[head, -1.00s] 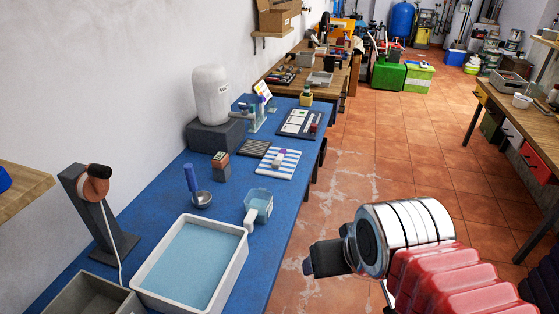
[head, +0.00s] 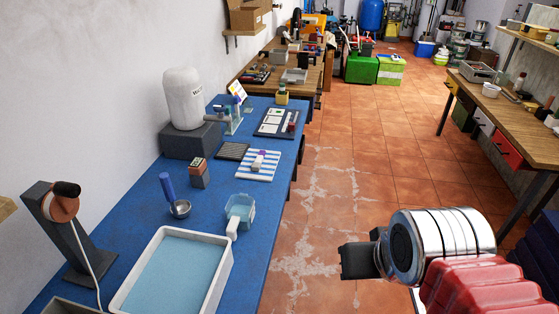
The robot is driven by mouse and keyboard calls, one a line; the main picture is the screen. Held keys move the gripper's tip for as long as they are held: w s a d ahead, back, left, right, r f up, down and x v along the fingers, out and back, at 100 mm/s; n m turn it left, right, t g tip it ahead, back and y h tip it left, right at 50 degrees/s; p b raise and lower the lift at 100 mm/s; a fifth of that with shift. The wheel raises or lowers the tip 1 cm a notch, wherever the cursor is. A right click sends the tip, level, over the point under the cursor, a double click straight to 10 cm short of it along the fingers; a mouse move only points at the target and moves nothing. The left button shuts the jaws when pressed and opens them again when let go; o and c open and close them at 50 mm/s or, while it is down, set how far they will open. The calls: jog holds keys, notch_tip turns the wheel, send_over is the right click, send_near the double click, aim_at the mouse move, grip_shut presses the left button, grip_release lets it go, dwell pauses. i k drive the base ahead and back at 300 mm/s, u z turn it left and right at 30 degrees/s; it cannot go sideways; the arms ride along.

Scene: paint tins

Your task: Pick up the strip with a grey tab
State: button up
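I cannot make out a strip with a grey tab; anything that thin is too small to tell in the head view. Several small items lie at the far part of the blue bench (head: 225,262). A small dark box with a reddish, patterned top (head: 198,173) stands near its middle. My gripper (head: 356,261) is at the lower right, over the tiled floor, well to the right of the bench. Its dark end points left, and I cannot tell whether its fingers are open or shut.
A white basin of bluish liquid (head: 223,285) stands at the near end. Behind it are a metal ladle with a blue handle (head: 180,209), a clear blue jug (head: 240,207), a striped cloth (head: 268,174), a dark tray (head: 262,132) and a white canister (head: 184,98). Floor right of the bench is open.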

aim_at(256, 167)
jog(key=z, duration=0.85)
jog(key=i, duration=2.8)
jog(key=u, duration=0.95)
